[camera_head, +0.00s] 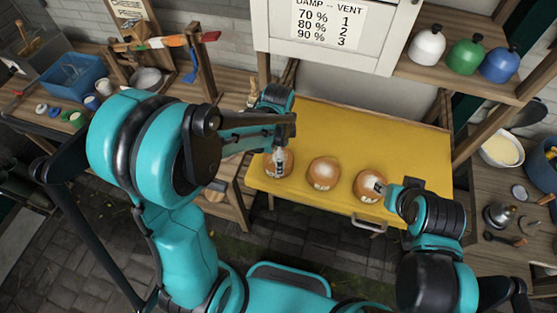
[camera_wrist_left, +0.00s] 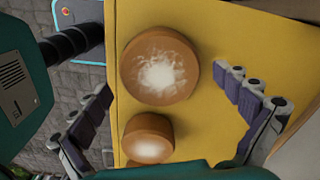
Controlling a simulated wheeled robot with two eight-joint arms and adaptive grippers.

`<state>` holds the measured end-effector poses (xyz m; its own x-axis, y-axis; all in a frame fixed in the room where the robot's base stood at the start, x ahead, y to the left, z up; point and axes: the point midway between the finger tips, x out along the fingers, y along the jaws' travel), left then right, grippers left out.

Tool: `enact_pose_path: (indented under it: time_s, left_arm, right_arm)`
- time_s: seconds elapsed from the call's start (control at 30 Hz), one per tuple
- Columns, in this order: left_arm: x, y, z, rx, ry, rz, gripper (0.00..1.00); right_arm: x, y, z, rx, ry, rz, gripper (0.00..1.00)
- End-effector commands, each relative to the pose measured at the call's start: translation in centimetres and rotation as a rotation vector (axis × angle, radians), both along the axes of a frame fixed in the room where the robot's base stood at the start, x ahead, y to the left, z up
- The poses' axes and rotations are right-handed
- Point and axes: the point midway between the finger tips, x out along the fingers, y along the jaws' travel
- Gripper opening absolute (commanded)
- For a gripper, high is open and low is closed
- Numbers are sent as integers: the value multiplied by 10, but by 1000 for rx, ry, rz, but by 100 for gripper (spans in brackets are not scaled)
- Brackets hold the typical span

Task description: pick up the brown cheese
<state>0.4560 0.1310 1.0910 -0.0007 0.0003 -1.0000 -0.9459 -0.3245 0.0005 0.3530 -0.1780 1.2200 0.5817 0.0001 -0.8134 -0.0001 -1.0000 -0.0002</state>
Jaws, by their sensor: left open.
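Three round brown cheeses with pale tops stand in a row on a yellow surface (camera_head: 420,150): a left one (camera_head: 285,168), a middle one (camera_head: 323,173) and a right one (camera_head: 369,186). My left gripper (camera_head: 279,150) is over the left cheese and partly covers it. In the left wrist view my left gripper (camera_wrist_left: 170,85) is open, with a large-looking cheese (camera_wrist_left: 160,66) between and beyond its fingertips and a second cheese (camera_wrist_left: 148,138) lower down. I cannot tell whether the fingers touch either cheese. My right gripper (camera_head: 384,189) is beside the right cheese; its fingers are too small to read.
A damp and vent notice (camera_head: 325,22) is on the white cabinet above. White (camera_head: 427,46), green (camera_head: 465,55) and blue (camera_head: 500,64) jars stand on the right shelf. A blue bin (camera_head: 73,80) is at left. The yellow surface is clear behind the cheeses.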

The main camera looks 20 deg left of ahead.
Motion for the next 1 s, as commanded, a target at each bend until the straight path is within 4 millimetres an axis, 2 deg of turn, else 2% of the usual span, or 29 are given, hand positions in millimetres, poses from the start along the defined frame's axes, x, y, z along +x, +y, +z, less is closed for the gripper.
enact_pose_path:
  time_s: [0.1, 0.2, 0.47, 0.57, 0.7, 0.73, 1.0]
  left_arm:
    - [0, 0, -20, 0, 0, 1, 100]
    - [0, 0, -30, 0, -1, 1, 100]
    - [0, 0, -33, 0, -1, 2, 100]
    - [0, 0, -33, 0, -1, 2, 79]
    - [0, 0, -33, 0, -1, 2, 42]
    - [0, 0, -33, 0, -1, 2, 39]
    - [0, 0, -32, 0, -1, 2, 39]
  right_arm:
    - [0, 0, -3, 0, 0, 0, 40]
    - [0, 0, -4, 0, 0, 0, 40]
    - [0, 0, -4, 0, 0, 0, 40]
    - [0, 0, -4, 0, 0, 0, 40]
    - [0, 0, -4, 0, 0, 0, 40]
    - [0, 0, -4, 0, 0, 0, 40]
    - [0, 0, -4, 0, 0, 0, 40]
